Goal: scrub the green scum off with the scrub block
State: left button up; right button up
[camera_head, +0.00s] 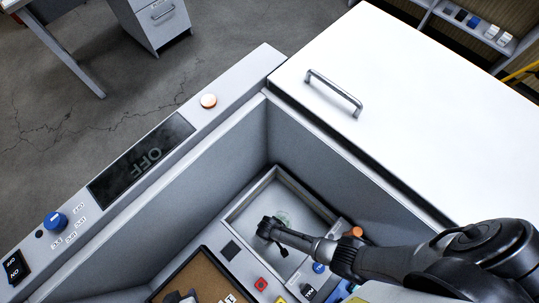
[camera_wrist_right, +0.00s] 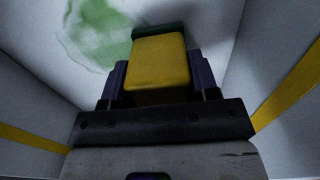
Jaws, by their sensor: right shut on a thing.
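The green scum (camera_wrist_right: 95,30) is a pale green smear on the whitish floor of a shallow tray. My right gripper (camera_head: 268,229) reaches into the tray (camera_head: 247,199) from the lower right. The wrist view shows its fingers (camera_wrist_right: 160,82) shut on the yellow scrub block (camera_wrist_right: 155,62), whose dark green pad faces the tray floor. The pad is beside the scum's right edge. I cannot tell whether the pad touches the floor. My left gripper is not in view.
The tray lies deep in a grey-walled box. A white lid (camera_head: 420,95) with a metal handle (camera_head: 334,92) covers the right side. A cork board (camera_head: 207,277) lies nearby.

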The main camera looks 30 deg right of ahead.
jog(key=shift+d, duration=0.2)
jog(key=shift+d, duration=0.15)
jog(key=shift+w+d+r+p, duration=0.1)
jog(key=shift+w+d+p, duration=0.2)
jog(key=shift+d, duration=0.45)
jog(key=shift+w+d+p, duration=0.2)
jog(key=shift+d+p, duration=0.05)
jog(key=shift+d, duration=0.7)
jog(key=shift+w+d, duration=0.25)
jog(key=shift+d, duration=0.45)
jog(key=shift+w+d, duration=0.2)
jog(key=shift+d, duration=0.45)
jog(key=shift+w+d, duration=0.1)
jog(key=shift+d, duration=0.35)
jog(key=shift+d, duration=0.1)
